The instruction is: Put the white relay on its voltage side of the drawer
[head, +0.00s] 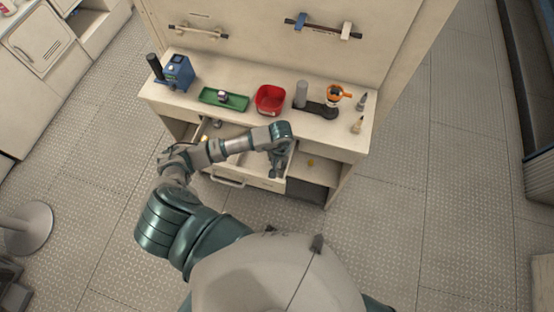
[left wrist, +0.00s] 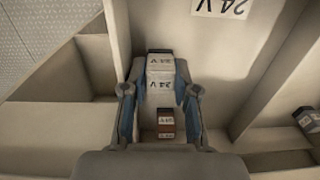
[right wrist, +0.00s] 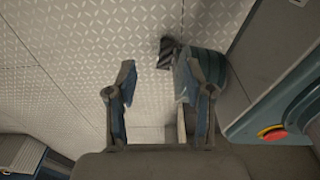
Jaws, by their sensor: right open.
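In the left wrist view my left gripper (left wrist: 161,80) is shut on the white relay (left wrist: 160,66), whose visible faces carry 24 V lettering. The relay is over the open drawer, beside a wall with a 24 V label (left wrist: 220,8). I cannot tell whether it touches the drawer floor. In the head view my left gripper (head: 277,168) is over the right part of the drawer (head: 262,182) and hides the relay. A red-brown relay (left wrist: 165,125) lies below the held one. My right gripper (right wrist: 157,85) is open and empty above the floor.
A dark relay (left wrist: 308,121) sits across the divider, at the right of the left wrist view. The bench top holds a green tray (head: 224,100), a red bin (head: 270,99), a blue device (head: 178,73) and an orange-topped item (head: 338,93).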

